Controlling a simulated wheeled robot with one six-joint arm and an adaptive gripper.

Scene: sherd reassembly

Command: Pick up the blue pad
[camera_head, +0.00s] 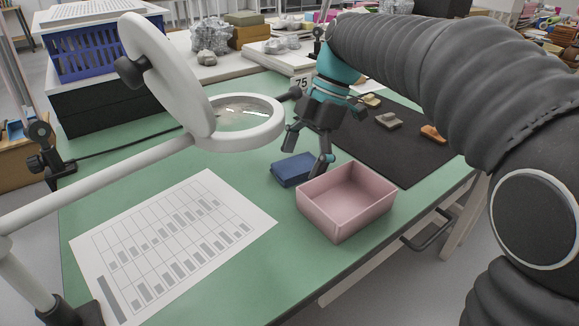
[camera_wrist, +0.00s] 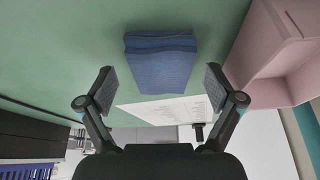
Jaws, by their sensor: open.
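The blue pad (camera_head: 293,169) lies on the green table mat, just left of the pink box. In the wrist view the blue pad (camera_wrist: 160,62) is centred ahead of the fingers, a little beyond their tips. My gripper (camera_head: 308,150) is open and empty, above and close to the pad. Its two fingers (camera_wrist: 158,88) stand spread, one on either side of the pad's width in the wrist view. Neither finger visibly touches the pad.
The pink box (camera_head: 318,217) is open and empty, close to the pad's right and my gripper. A white magnifier lamp (camera_head: 195,132) reaches over the mat at left. A printed sheet (camera_head: 250,222) lies in front. A dark mat (camera_head: 405,165) holds several sherds.

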